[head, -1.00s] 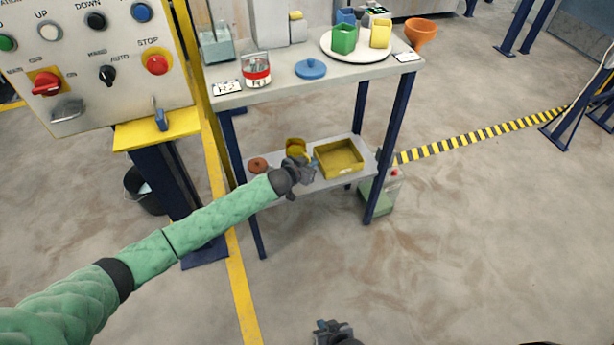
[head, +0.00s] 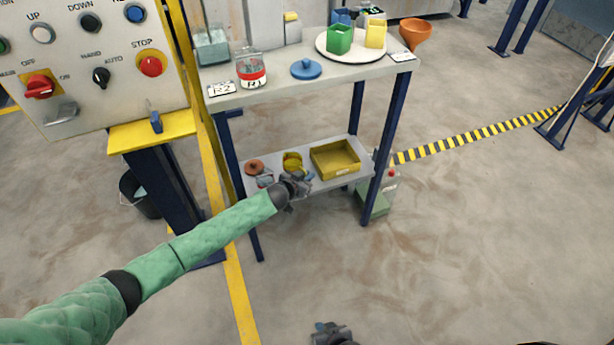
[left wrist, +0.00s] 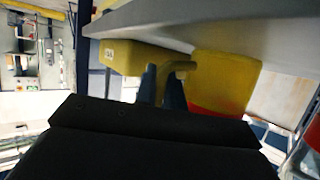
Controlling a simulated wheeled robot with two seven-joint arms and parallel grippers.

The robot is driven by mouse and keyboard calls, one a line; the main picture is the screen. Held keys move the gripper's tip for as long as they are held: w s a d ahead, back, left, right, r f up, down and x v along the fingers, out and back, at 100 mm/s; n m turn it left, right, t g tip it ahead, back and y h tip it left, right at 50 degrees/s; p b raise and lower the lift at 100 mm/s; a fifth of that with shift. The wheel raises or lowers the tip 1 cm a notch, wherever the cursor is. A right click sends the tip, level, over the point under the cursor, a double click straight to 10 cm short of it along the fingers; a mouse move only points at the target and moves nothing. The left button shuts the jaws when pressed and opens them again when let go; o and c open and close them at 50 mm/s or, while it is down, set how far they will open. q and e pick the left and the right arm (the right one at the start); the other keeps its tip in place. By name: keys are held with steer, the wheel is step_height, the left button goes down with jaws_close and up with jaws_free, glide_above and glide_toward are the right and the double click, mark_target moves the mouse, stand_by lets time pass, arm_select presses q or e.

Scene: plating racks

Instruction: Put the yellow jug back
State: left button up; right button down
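The yellow jug (head: 292,161) is at the lower shelf of the rack, left of the yellow tray and partly hidden by my left gripper. My left gripper (head: 303,180) is in front of the jug at the shelf's front edge. In the left wrist view the yellow handle (left wrist: 157,82) is between my dark blue fingers (left wrist: 160,93), which look closed on it. A yellow and red surface beside it (left wrist: 225,82) looks like the jug's body. My right gripper (head: 332,334) is low at the bottom edge, away from the rack, its fingers unclear.
The lower shelf (head: 318,185) also holds a yellow tray (head: 336,158) and a reddish-brown round item (head: 255,167). The upper shelf (head: 285,90) is above, with a blue lid (head: 306,69) and a jar (head: 251,72). Blue posts flank the shelf. Floor in front is clear.

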arm_select(q)
steer(key=o, duration=0.3)
steer(key=shift+o, duration=0.3)
steer(key=shift+r, duration=0.15)
steer(key=v, duration=1.2)
steer(key=s+d+f+n+g+y, duration=0.1)
steer(key=s+d+f+n, duration=0.1)
steer(key=s+f, duration=0.45)
steer(key=s+d+f+n+y, duration=0.15)
steer(key=s+f, duration=0.25)
steer(key=s, duration=0.6)
steer(key=s+a+f+g, duration=0.1)
steer(key=s+a+f, duration=0.1)
steer(key=s, duration=0.5)
steer(key=s+a+f+n+y, duration=0.1)
steer(key=s+f, duration=0.3)
steer(key=s, duration=0.4)
steer(key=s+a+f+n+g, duration=0.1)
steer(key=s+a+f, duration=0.2)
steer(key=s, duration=0.4)
steer(key=shift+s+f+g+y+p, duration=0.3)
steer(key=shift+s+f+y+p, duration=0.05)
steer(key=shift+p, duration=0.1)
